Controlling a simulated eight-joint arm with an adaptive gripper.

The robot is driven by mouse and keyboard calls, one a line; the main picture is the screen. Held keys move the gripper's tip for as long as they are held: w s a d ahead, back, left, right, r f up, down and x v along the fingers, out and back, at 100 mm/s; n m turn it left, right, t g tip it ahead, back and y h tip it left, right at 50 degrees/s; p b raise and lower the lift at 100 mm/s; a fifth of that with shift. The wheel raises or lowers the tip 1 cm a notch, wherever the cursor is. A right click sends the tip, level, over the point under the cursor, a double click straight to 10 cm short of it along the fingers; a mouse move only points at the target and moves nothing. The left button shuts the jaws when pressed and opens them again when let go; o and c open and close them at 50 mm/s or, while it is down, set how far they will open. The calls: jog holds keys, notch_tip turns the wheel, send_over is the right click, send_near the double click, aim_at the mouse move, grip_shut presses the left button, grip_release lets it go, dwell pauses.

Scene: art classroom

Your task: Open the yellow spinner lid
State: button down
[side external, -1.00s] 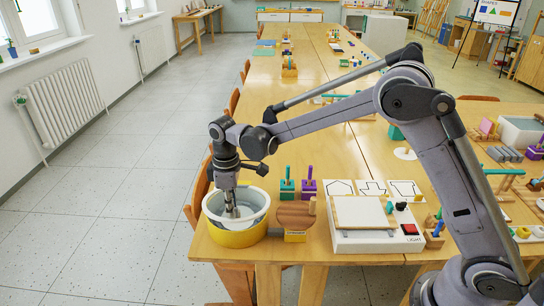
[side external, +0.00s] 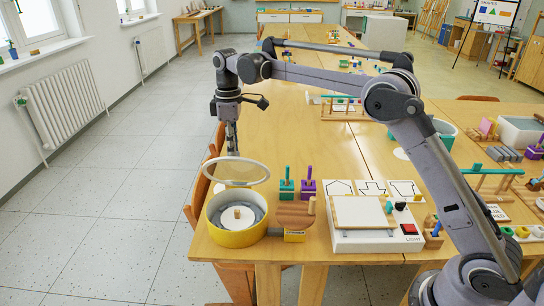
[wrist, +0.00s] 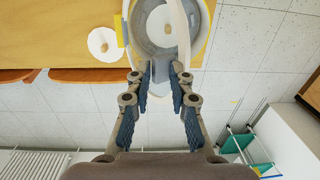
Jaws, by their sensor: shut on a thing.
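The yellow spinner (side external: 236,240) is a round tub at the near left corner of the table. It is uncovered, with a white disc and small wooden knob (side external: 237,216) inside. Its clear, pale-rimmed lid (side external: 246,171) is raised and tilted above its back edge. My gripper (side external: 233,154) points down at the lid's back side and is shut on it. The exact contact is hidden there. In the wrist view, my fingers (wrist: 162,75) close around a grey part at the lid's edge, and the lid (wrist: 184,30) stands over the grey tub interior (wrist: 150,42).
A brown round wooden piece (side external: 295,214) sits right of the tub, with green (side external: 287,190) and purple (side external: 308,189) peg blocks behind. A white light board (side external: 373,225) lies farther right. Chairs (side external: 215,140) line the table's left edge; the floor beyond is open.

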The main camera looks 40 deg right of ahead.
jog(key=w+d+f, duration=0.1)
jog(key=w+d, duration=0.5)
jog(key=shift+d+f+t+h, duration=0.2)
jog(key=shift+d+t+h, duration=0.1)
jog(key=shift+d, duration=0.05)
jog(key=c, duration=1.4)
grip_release()
jog(key=shift+w+f, duration=0.1)
jog(key=shift+a, duration=0.2)
jog(key=shift+d, duration=0.1)
jog(key=shift+r, duration=0.2)
